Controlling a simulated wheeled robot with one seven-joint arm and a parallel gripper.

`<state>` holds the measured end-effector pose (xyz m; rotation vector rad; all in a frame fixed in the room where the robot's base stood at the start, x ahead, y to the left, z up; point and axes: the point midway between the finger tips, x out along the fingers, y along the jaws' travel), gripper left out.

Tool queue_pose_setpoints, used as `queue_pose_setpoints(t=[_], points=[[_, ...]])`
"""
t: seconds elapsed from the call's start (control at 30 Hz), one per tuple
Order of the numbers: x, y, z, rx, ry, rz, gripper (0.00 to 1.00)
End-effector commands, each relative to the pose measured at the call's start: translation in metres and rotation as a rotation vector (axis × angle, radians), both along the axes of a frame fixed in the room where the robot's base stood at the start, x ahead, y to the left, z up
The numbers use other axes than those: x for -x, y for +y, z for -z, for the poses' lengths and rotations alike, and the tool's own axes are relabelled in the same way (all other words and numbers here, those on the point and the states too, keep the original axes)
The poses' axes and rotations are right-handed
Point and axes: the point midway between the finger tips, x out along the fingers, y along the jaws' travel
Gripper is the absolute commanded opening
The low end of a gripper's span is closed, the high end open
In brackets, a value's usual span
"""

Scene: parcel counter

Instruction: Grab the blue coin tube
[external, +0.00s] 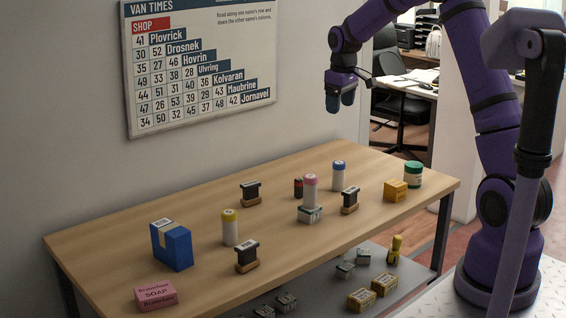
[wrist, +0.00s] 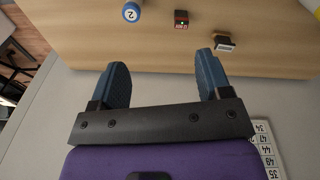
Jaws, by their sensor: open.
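The blue coin tube (external: 338,176) is a white upright cylinder with a blue cap, standing toward the back right of the counter. In the wrist view its round blue top (wrist: 131,12), marked with a 2, shows at the upper edge. My gripper (external: 340,104) is raised well above the counter near the wall, apart from the tube. In the wrist view my gripper (wrist: 162,68) has its two blue fingers spread wide with nothing between them.
A stamp (external: 350,200) is just in front. A yellow-capped tube (external: 230,227) and blue box (external: 171,245) stand left; a green-lidded jar (external: 413,174) is right.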

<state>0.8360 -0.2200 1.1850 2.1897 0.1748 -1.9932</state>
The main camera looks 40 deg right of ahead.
Motion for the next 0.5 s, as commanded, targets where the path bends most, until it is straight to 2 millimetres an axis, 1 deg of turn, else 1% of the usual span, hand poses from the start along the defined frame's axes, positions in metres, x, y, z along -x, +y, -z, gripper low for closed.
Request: queue_pose_setpoints(t=[0.03, 0.07, 0.1, 0.17, 0.2, 0.3, 0.4, 0.5], points=[[-0.012, -0.010, 0.020, -0.004, 0.018, -0.004, 0.71], [-0.018, -0.015, 0.030, -0.005, 0.025, -0.009, 0.71], [-0.025, -0.022, 0.044, -0.008, 0.036, -0.014, 0.71], [-0.035, -0.032, 0.064, -0.011, 0.049, -0.023, 0.71], [-0.041, -0.038, 0.077, -0.014, 0.058, -0.028, 0.71], [-0.053, -0.052, 0.106, -0.020, 0.077, -0.039, 0.71], [-0.060, -0.061, 0.127, -0.024, 0.088, -0.047, 0.71], [-0.064, -0.066, 0.139, -0.027, 0.095, -0.053, 0.71]])
